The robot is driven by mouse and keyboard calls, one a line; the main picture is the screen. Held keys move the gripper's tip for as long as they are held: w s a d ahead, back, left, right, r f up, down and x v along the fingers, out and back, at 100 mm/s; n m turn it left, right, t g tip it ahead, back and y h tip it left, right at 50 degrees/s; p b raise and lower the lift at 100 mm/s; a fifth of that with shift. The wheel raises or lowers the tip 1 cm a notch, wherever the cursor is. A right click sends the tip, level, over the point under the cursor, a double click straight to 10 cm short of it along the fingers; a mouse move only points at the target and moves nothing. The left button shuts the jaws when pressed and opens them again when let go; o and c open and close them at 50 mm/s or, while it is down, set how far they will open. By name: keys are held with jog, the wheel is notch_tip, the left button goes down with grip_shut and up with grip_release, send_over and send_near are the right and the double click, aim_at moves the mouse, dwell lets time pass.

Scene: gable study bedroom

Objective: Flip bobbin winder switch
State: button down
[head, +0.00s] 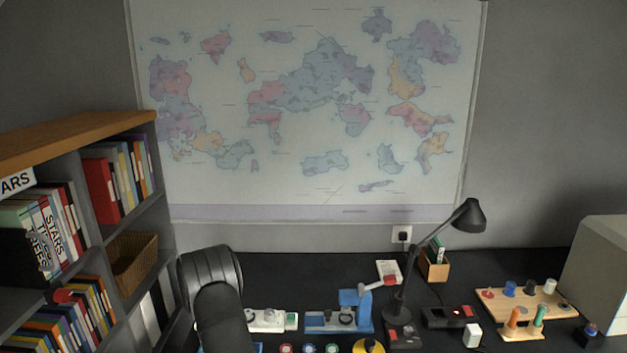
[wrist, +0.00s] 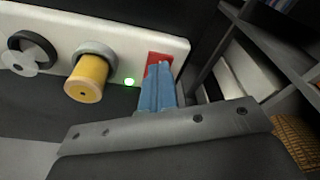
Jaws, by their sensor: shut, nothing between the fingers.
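The bobbin winder (wrist: 120,40) is a long white unit in the wrist view, with a black wheel (wrist: 32,50) at left and a yellow bobbin (wrist: 86,80) on a grey spindle. A small green light (wrist: 129,81) glows beside the red switch (wrist: 153,57) at its right end. My gripper (wrist: 160,66) has its blue fingers shut and empty, with their tips right at the red switch; they hide part of it. I cannot tell whether they touch it. In the head view a white unit (head: 268,320) stands right of my dark arm; my fingertips are hidden there.
A blue machine (head: 340,318) stands to the right on the black desk, then a desk lamp (head: 404,290), a black box (head: 446,317) and a wooden peg board (head: 520,300). A bookshelf (head: 80,180) is close at left. Small coloured items line the desk's front.

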notch_tip(320, 180, up, 7)
dwell(0.8)
notch_tip(320, 180, down, 7)
jog(key=shift+f, duration=0.1)
jog(key=shift+r, duration=0.2)
dwell(0.5)
